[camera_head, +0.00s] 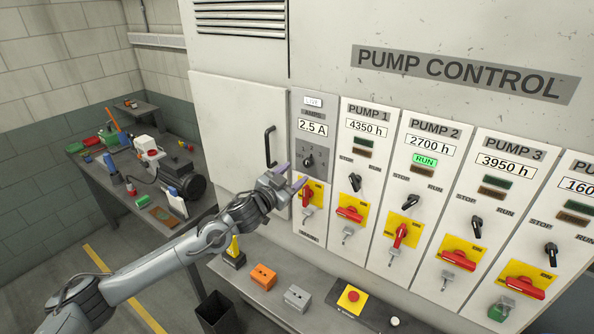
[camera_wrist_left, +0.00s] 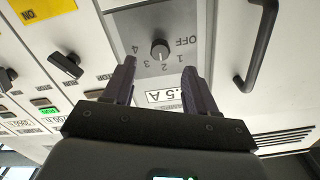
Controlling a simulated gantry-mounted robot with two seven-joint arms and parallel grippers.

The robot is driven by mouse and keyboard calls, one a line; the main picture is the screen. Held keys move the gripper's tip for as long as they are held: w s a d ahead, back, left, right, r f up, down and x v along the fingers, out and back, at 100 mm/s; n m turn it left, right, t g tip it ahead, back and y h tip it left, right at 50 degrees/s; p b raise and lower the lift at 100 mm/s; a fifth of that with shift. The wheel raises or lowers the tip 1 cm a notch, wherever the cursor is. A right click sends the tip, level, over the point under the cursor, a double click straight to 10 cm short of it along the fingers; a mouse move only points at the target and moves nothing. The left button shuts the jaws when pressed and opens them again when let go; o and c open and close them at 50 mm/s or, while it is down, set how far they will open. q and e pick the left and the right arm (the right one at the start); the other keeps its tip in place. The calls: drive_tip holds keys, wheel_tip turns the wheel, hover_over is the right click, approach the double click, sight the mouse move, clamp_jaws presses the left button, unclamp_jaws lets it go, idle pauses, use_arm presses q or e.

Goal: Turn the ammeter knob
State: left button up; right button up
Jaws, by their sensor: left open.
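The ammeter knob (camera_head: 308,161) is a small dark round knob on a grey plate at the left end of the pump panel, under a display reading 2.5 A. In the left wrist view the knob (camera_wrist_left: 160,50) appears upside down, with OFF and the numbers 1 to 4 around it. My left gripper (camera_head: 291,176) is just left of and below the knob in the head view, with its fingers apart and empty. In the wrist view the knob shows between the two fingertips (camera_wrist_left: 159,64), apparently beyond them. Which setting it points at is unclear. My right gripper is not in view.
A red switch handle (camera_head: 306,197) on a yellow plate sits just below the knob. The cabinet door handle (camera_head: 270,146) is to the left. A shelf below holds an orange block (camera_head: 263,276), a grey block (camera_head: 297,297) and an emergency stop box (camera_head: 352,298).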

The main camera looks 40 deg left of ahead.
use_arm(q)
drive_tip(key=shift+s, duration=0.8)
drive_tip(key=shift+f, duration=0.1)
